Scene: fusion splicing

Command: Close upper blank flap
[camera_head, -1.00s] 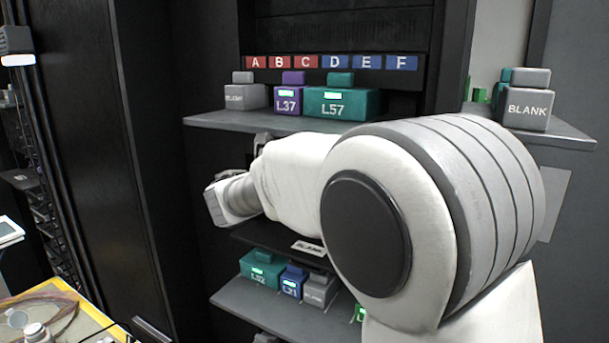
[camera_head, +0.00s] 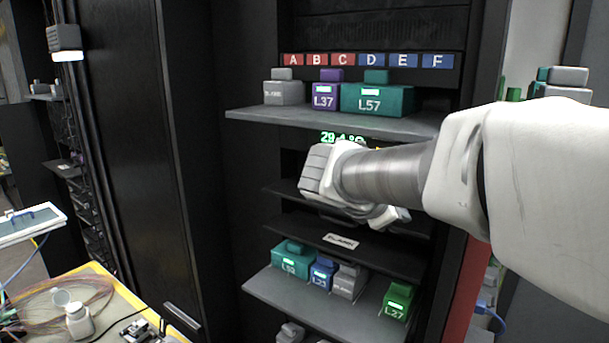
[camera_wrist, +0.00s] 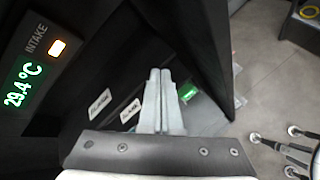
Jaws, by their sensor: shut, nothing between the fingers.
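Two dark flaps stick out of the rack below the top shelf. The upper flap (camera_head: 288,202) is partly hidden behind my wrist in the head view; its white label (camera_wrist: 103,102) shows in the wrist view. The lower flap (camera_head: 290,236) carries a white BLANK label (camera_head: 341,240), which also shows in the wrist view (camera_wrist: 130,110). My gripper (camera_wrist: 160,74) is shut and empty, its two fingers side by side. In the head view my wrist is in front of the rack, near the upper flap; whether the fingers touch a flap cannot be told.
The top shelf (camera_head: 300,119) with labelled modules overhangs above. A green temperature display (camera_wrist: 25,80) is just beneath it. A lower shelf (camera_head: 330,312) with several modules juts out below. A cluttered table (camera_head: 110,310) stands at front left.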

